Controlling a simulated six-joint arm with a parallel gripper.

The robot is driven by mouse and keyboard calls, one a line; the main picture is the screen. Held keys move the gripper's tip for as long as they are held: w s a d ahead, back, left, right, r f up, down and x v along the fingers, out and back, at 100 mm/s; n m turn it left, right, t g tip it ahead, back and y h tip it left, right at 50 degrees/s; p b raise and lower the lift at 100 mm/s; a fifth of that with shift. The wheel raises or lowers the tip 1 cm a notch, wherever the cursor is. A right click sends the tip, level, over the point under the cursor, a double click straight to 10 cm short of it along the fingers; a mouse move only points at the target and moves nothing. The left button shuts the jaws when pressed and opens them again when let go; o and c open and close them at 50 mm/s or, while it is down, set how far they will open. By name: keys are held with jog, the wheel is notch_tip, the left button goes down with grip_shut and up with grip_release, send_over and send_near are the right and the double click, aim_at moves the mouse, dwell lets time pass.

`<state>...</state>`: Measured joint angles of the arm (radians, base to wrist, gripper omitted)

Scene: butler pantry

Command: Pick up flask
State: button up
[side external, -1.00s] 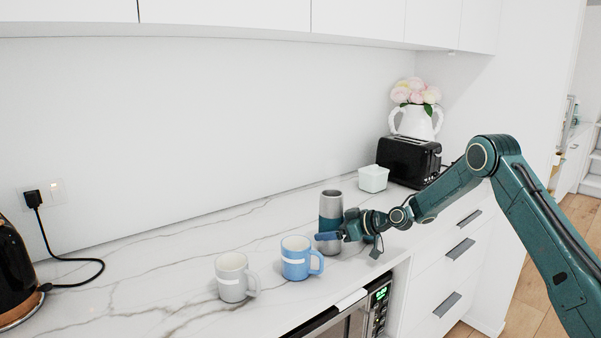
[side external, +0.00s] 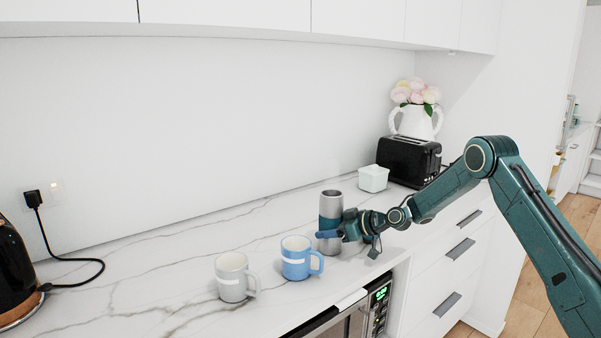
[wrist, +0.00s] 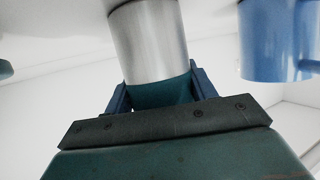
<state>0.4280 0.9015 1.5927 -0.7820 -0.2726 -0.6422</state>
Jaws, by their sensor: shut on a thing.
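The flask (side external: 331,206) is a silver cylinder with a teal band. It is upright at the counter's front half, to the right of the blue mug. My gripper (side external: 328,235) is shut on it around the teal band, reaching in from the right. In the wrist view the flask (wrist: 150,42) is between my two blue fingers (wrist: 158,92), its silver part extending beyond them. I cannot tell whether its base touches the counter.
The blue mug (side external: 296,260) stands close left of the flask and shows in the wrist view (wrist: 275,40). A grey mug (side external: 231,278) is farther left. A white box (side external: 373,179), black toaster (side external: 408,160) and flower vase (side external: 415,122) are behind. The marble counter (side external: 140,270) is clear at left.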

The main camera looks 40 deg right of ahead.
jog(key=shift+r, duration=0.2)
notch_tip(320, 180, up, 20)
dwell(0.9)
dwell(0.8)
jog(key=shift+r, duration=2.6)
jog(key=s+a+m+g+h, duration=0.2)
jog(key=s+a+m+h, duration=0.25)
jog(key=s+a, duration=0.85)
notch_tip(320, 180, down, 18)
jog(key=g, duration=0.1)
jog(key=shift+w+a+n, duration=0.3)
jog(key=shift+w+n, duration=0.05)
jog(key=shift+w, duration=0.1)
jog(key=shift+s+f+g, duration=0.3)
jog(key=shift+f+g, duration=0.1)
jog(key=shift+f, duration=0.25)
jog(key=shift+s+f+g, duration=0.25)
jog(key=shift+f+g, duration=0.15)
jog(key=shift+f, duration=0.25)
